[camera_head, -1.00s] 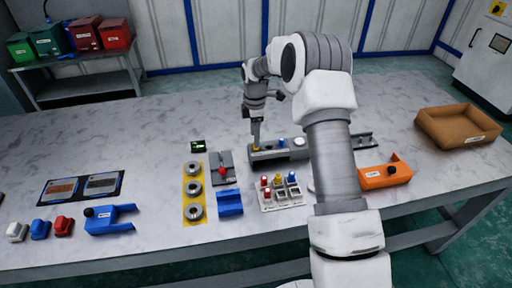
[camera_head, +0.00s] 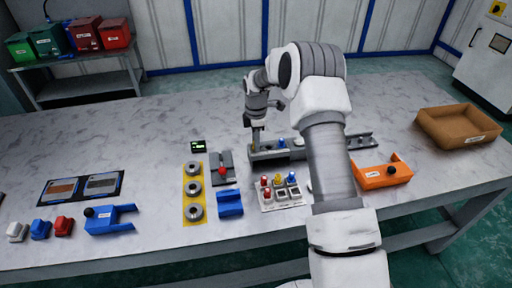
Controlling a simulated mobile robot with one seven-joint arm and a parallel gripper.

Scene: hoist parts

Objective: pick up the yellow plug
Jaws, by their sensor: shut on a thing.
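A small yellow plug (camera_head: 257,147) is at the left end of the grey block (camera_head: 268,155) near the middle of the table. My gripper (camera_head: 257,143) points down over that end, shut on the yellow plug. The plug is mostly hidden by the fingers, and I cannot tell whether it still sits in the block or is just above it. A blue plug (camera_head: 281,142) and a white round part (camera_head: 298,141) are to its right on the same block.
A white tray (camera_head: 268,207) with red, yellow and blue plugs stands in front of the block. A grey fixture with a red knob (camera_head: 222,170) is to the left. An orange bracket (camera_head: 370,178) and a cardboard box (camera_head: 440,113) are to the right. The table's back left is clear.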

